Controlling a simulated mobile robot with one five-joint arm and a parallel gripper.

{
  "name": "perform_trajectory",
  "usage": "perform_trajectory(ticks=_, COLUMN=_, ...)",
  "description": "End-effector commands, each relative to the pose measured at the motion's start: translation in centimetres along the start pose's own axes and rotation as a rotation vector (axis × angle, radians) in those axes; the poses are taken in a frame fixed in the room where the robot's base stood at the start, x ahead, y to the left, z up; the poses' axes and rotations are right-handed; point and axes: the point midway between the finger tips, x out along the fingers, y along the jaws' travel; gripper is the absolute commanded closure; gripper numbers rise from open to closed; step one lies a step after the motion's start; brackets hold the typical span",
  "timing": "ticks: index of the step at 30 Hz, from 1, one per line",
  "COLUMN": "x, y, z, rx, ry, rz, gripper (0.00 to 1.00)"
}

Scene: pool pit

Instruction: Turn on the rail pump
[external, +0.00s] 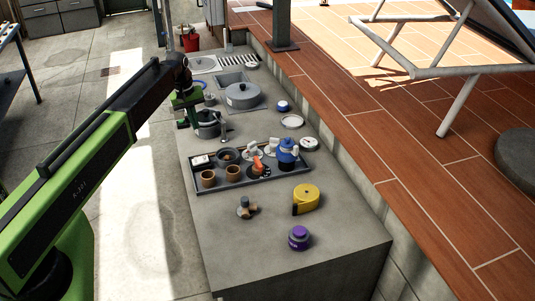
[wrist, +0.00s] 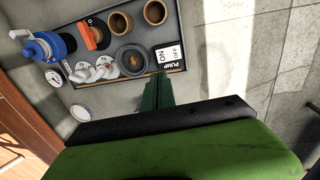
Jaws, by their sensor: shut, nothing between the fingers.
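The pump switch (external: 201,160) is a small white plate at the far left end of a dark tray or rail (external: 247,183). In the wrist view the white switch (wrist: 167,54) carries ON and OFF lettering, with a PUMP label beside it. I cannot tell which way it is set. My gripper (external: 185,123) is shut and empty, beside the grey pot and beyond the switch end of the tray. In the wrist view its green fingers (wrist: 158,85) point toward the tray edge, just short of the switch, apparently apart from it.
Two brown cups (external: 208,178), a dark round dish (external: 228,156), an orange part (external: 258,164) and a blue jug-like fitting (external: 287,148) sit on the tray. A grey pot (external: 207,125) stands close to my gripper. A yellow tape measure (external: 306,198) and purple jar (external: 299,238) lie nearer.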

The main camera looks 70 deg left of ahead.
Motion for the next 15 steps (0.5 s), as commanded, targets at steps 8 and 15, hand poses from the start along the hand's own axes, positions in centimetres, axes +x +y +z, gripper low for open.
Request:
perform_trajectory(ticks=8, x=0.3, y=0.1, z=0.1, rx=0.002, ry=0.000, rz=0.000, gripper=1.00)
perform_trajectory(ticks=15, x=3.3, y=0.0, z=0.1, rx=0.002, ry=0.000, rz=0.000, gripper=1.00)
